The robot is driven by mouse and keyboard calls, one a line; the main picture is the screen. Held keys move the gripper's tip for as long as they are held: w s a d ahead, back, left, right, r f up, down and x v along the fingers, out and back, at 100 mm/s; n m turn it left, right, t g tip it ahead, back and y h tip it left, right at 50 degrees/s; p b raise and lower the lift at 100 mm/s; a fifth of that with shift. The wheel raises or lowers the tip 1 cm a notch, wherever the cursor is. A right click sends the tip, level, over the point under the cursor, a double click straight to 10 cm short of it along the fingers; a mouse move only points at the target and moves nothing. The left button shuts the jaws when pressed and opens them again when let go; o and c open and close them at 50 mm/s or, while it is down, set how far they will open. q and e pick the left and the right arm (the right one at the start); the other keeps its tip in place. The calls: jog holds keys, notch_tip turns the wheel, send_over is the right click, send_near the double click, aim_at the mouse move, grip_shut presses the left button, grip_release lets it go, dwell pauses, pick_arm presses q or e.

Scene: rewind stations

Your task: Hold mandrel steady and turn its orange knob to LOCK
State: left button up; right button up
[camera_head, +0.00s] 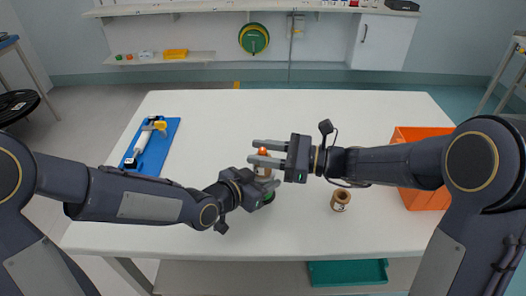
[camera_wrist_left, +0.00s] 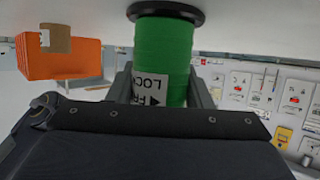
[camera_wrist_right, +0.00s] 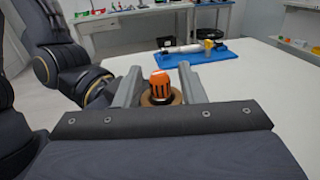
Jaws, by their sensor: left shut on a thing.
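The mandrel stands upright on the table, with a green body (camera_wrist_left: 165,50) and a black flange (camera_wrist_left: 165,12) at its foot. A white label (camera_wrist_left: 150,88) on it reads LOCK, with an arrow and part of another word. My left gripper (camera_head: 270,189) is shut on the green body, one finger on each side. The orange knob (camera_wrist_right: 160,86) tops the mandrel, above a tan ring (camera_wrist_right: 162,98). My right gripper (camera_wrist_right: 158,76) is open, its fingers on either side of the knob with gaps between. The knob also shows in the head view (camera_head: 263,151), partly hidden by the fingers.
A brown spool (camera_head: 340,200) stands right of the mandrel. An orange bin (camera_head: 408,190) is at the table's right edge. A blue tray (camera_head: 172,128) with a white and yellow tool (camera_head: 145,140) lies at the left. The back middle of the table is clear.

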grip_shut()
jog(key=shift+w+n+g, duration=0.1)
jog(key=shift+n+g, duration=0.2)
jog(key=shift+g, duration=0.2)
jog(key=n+g, duration=0.2)
jog(key=g, duration=0.2)
jog(key=n+g, duration=0.3)
jog(key=g, duration=0.1)
jog(key=shift+w+d+n+g+h, duration=0.1)
jog(key=shift+n+g+h, duration=0.2)
jog(key=n+g+h, duration=0.1)
jog(key=n+g, duration=0.1)
jog(key=g, duration=0.1)
jog(key=n+g+h, duration=0.2)
jog(key=shift+g, duration=0.4)
jog(key=shift+n+g+h, duration=1)
jog(key=shift+h, duration=0.1)
jog(key=shift+n+g+h, duration=0.3)
jog(key=shift+h, duration=0.1)
jog(key=shift+d, duration=0.1)
